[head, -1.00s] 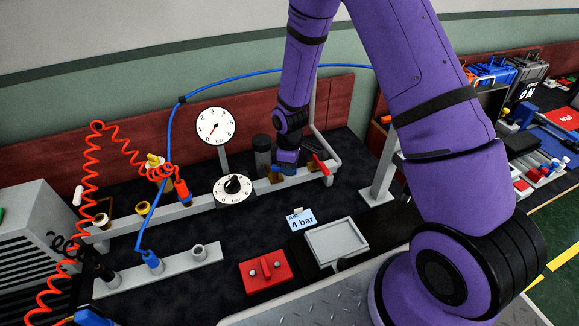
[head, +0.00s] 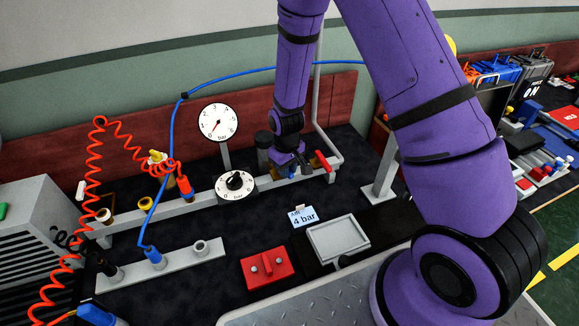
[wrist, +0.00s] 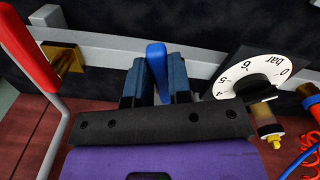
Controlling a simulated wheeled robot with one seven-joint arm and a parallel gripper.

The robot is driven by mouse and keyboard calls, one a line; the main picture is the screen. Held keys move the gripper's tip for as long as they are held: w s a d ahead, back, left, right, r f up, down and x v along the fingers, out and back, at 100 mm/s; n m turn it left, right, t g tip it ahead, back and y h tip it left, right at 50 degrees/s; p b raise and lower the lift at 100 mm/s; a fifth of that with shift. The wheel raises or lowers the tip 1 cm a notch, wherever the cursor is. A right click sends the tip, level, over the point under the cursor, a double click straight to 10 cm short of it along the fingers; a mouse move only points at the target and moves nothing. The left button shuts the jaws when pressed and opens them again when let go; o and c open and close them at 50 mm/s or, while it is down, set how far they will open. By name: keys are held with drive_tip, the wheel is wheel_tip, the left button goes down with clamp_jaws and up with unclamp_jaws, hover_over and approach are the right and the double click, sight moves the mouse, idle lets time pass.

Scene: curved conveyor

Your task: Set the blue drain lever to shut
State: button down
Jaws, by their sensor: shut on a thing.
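The blue drain lever (wrist: 156,55) shows in the wrist view as a rounded blue handle between the two dark blue fingers of my gripper (wrist: 155,78). The fingers are closed on it from both sides, and the lever's upper end stands out past them, in front of the grey rail. In the head view my gripper (head: 296,168) is down at the right part of the rail, between the round dial and the red lever. There the fingers and arm mostly hide the blue lever, so I cannot tell its angle well.
A red lever (head: 322,160) stands close to the right of my gripper. The white bar dial (head: 235,185) is close on its left, with a gauge (head: 218,122) on a post behind. A grey pipe rises behind. The dark bench in front holds a "4 bar" card (head: 304,217) and grey tray (head: 312,238).

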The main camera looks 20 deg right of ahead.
drive_tip(key=shift+s+a+m, duration=0.1)
drive_tip(key=shift+a+m, duration=0.3)
drive_tip(key=shift+m, duration=0.65)
drive_tip(key=shift+a+m, duration=0.4)
drive_tip(key=shift+m, duration=0.65)
drive_tip(key=c, duration=1)
unclamp_jaws()
drive_tip(key=shift+c, duration=0.2)
wheel_tip(320, 180, up, 11)
